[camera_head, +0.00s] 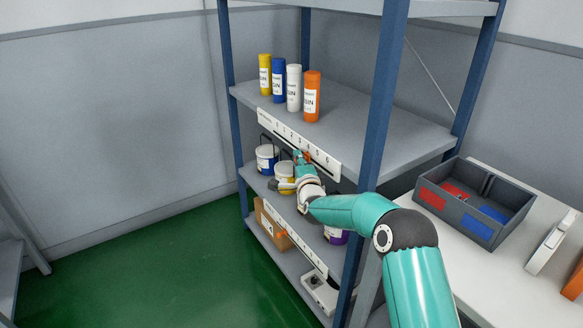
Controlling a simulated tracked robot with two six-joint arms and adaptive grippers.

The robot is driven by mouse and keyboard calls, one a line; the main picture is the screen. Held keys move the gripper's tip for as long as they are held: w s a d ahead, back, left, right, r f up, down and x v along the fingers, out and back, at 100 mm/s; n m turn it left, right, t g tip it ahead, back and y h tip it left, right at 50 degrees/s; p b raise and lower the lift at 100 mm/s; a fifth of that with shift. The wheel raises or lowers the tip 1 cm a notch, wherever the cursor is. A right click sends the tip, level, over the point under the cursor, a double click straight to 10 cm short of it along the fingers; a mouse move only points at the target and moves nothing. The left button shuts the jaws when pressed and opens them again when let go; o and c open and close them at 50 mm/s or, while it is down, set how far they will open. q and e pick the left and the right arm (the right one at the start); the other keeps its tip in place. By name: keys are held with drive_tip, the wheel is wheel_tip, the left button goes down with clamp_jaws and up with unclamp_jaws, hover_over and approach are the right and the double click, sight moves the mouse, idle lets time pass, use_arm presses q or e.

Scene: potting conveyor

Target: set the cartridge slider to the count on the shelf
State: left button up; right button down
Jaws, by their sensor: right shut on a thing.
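Cartridges stand in a row on the upper shelf (345,118): a yellow one (265,74), a blue one (278,80), a white one (294,88) and an orange one (312,96). Below them, on the shelf's front edge, is a white numbered strip (325,166) with a dark slot. My right gripper (301,156) is at this strip, near its middle, shut on the small orange cartridge slider (308,158). The gripper hides part of the slider, and I cannot read which number it stands at. My left gripper is out of view.
Paint-like buckets, one blue-white (266,158) and one yellow (285,178), stand on the lower shelf behind my arm. A blue post (381,100) rises beside my arm. A grey bin (455,212) stands at right.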

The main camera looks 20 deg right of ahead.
drive_tip(key=shift+d+f, duration=0.1)
drive_tip(key=shift+f, duration=0.1)
drive_tip(key=c, duration=1)
unclamp_jaws()
drive_tip(key=shift+o, duration=0.2)
drive_tip(key=shift+w, duration=0.1)
drive_tip(key=shift+r, duration=0.1)
drive_tip(key=v, duration=1.2)
